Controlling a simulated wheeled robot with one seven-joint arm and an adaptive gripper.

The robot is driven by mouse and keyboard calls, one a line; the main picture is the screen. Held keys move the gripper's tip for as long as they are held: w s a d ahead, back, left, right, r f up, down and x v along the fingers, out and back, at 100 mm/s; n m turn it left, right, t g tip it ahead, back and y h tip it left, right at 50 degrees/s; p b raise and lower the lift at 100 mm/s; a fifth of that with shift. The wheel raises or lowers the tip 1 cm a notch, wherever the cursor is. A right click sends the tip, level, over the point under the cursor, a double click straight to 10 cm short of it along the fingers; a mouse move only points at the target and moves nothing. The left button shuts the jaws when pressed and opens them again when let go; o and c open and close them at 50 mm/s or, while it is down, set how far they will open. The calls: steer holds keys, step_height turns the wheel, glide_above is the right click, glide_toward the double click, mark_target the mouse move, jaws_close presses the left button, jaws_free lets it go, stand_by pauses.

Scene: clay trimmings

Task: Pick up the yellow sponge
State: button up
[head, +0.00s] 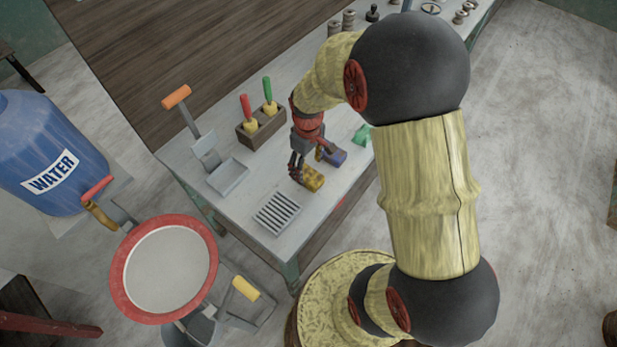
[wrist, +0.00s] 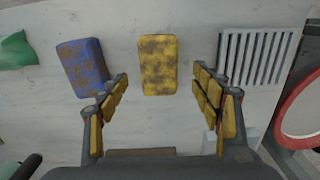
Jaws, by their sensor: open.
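The yellow sponge (wrist: 158,65), a block with brown stains, lies flat on the grey bench top. In the wrist view it is upper centre, ahead of my open fingers and between their lines. My gripper (wrist: 162,95) is open with nothing between its fingers. In the head view my gripper (head: 305,172) is low over the bench, and the sponge (head: 313,181) shows just beside the fingertips, partly covered by them. I cannot tell from these views whether a finger touches it.
A blue sponge (wrist: 82,67) lies close left of the yellow one in the wrist view. A slatted rack (wrist: 256,57) is to its right. A green item (wrist: 15,50) lies far left. A dustpan (head: 228,178) and a wooden tool box (head: 262,127) stand nearby on the bench.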

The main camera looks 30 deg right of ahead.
mark_target(309, 174)
step_height(309, 174, down, 5)
steer(key=shift+d+f+b, duration=0.15)
steer(key=shift+b, duration=0.6)
steer(key=c, duration=0.3)
steer(key=c, duration=0.7)
